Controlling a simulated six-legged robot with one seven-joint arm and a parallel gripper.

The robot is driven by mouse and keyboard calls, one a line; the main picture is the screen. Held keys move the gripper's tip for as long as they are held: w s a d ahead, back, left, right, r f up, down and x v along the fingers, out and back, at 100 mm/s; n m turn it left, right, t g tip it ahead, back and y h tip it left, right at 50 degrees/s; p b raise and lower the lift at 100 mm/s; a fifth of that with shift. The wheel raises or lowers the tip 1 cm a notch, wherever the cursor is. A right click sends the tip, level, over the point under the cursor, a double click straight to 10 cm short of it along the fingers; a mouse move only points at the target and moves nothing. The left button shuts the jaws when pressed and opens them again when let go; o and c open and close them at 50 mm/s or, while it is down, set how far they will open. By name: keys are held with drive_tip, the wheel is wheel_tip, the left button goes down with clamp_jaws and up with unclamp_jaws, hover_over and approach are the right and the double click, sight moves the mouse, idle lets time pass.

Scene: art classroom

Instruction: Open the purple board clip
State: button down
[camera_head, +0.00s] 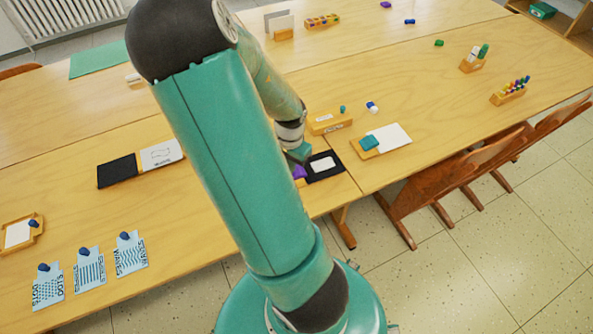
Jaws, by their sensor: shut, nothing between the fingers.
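The purple board clip (299,172) is at the left edge of a small black board (336,173) with a white card (322,164) on it, near the table's front edge. My arm hides part of the clip, and I cannot tell whether the clip is open or shut. My gripper (299,154) is just above the clip and board, its fingers mostly hidden by the wrist. It is shut and holds nothing. I cannot tell whether it touches the clip.
A wooden block (330,122) stands just behind the board. Wooden chairs (440,175) stand along the table's right front edge. The table beyond has clear room.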

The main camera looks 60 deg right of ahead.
drive_tip(key=shift+f, duration=0.75)
idle(0.3)
drive_tip(key=shift+r, duration=3.55)
drive_tip(key=w+a+r+n+t+y, duration=0.1)
drive_tip(key=w+a+r+n, duration=0.35)
drive_tip(key=a, duration=0.35)
drive_tip(key=w+a+r+n+t+y, duration=0.1)
drive_tip(key=w+a+r+n+t, duration=0.2)
drive_tip(key=a+r, duration=0.4)
drive_tip(key=s+a+r+n+h, duration=0.1)
drive_tip(key=s+a+r+n, duration=0.1)
drive_tip(key=a+r+n, duration=0.3)
drive_tip(key=s+a+r+n+t+h, duration=0.1)
drive_tip(key=s+a+r+n, duration=0.2)
drive_tip(key=a, duration=0.7)
wheel_tip(320, 180, up, 4)
drive_tip(key=n, duration=0.2)
drive_tip(key=shift+s+a+n+t, duration=0.2)
drive_tip(key=shift+n+t, duration=0.1)
drive_tip(key=shift+n, duration=0.05)
